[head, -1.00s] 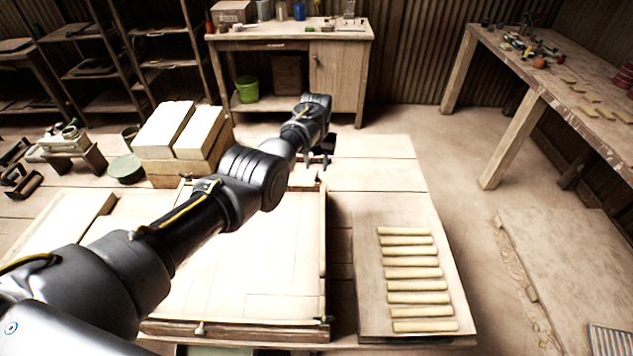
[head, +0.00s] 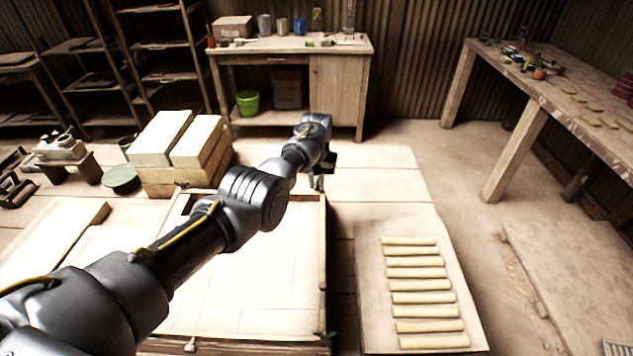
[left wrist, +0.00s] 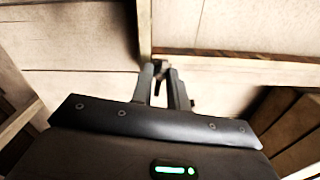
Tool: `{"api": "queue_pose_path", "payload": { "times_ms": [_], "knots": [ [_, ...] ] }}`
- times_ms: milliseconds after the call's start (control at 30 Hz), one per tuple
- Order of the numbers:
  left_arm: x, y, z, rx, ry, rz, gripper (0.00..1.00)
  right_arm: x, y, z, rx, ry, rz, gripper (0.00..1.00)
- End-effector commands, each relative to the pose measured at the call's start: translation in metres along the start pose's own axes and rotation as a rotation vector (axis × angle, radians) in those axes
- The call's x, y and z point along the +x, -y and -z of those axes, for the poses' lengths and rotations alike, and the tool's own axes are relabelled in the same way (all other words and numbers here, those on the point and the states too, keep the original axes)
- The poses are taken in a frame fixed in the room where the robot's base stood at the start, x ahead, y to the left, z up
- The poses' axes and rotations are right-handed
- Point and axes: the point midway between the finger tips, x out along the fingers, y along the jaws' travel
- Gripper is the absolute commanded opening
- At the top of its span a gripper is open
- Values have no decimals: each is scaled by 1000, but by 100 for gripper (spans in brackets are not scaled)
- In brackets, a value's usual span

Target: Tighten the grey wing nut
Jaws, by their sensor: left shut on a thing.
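My left gripper (head: 317,182) is at the far right corner of the large wooden frame (head: 323,260), its fingers pointing down. In the left wrist view, my left gripper (left wrist: 166,78) is shut on a small dark piece, the grey wing nut (left wrist: 160,68), where two wooden bars meet. The fingers cover most of the nut, so its wing angle is hard to tell. In the head view the nut is hidden by the gripper. My right gripper is not in view.
Other small fasteners sit at the frame's near right corner (head: 323,335) and near left edge (head: 192,343). A board with several pale bars (head: 415,290) lies to the right. Pale blocks (head: 160,138) stand at the back left. My arm crosses above the frame.

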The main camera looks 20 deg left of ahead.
Motion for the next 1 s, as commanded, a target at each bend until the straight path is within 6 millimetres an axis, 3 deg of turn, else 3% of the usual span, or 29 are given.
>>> {"api": "queue_pose_path", "payload": {
  "times_ms": [467,1000],
  "knots": [
    [0,0,0,141,1,0,0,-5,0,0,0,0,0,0],
    [1,0,0,636,1,0,0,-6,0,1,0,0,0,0]
  ]
}}
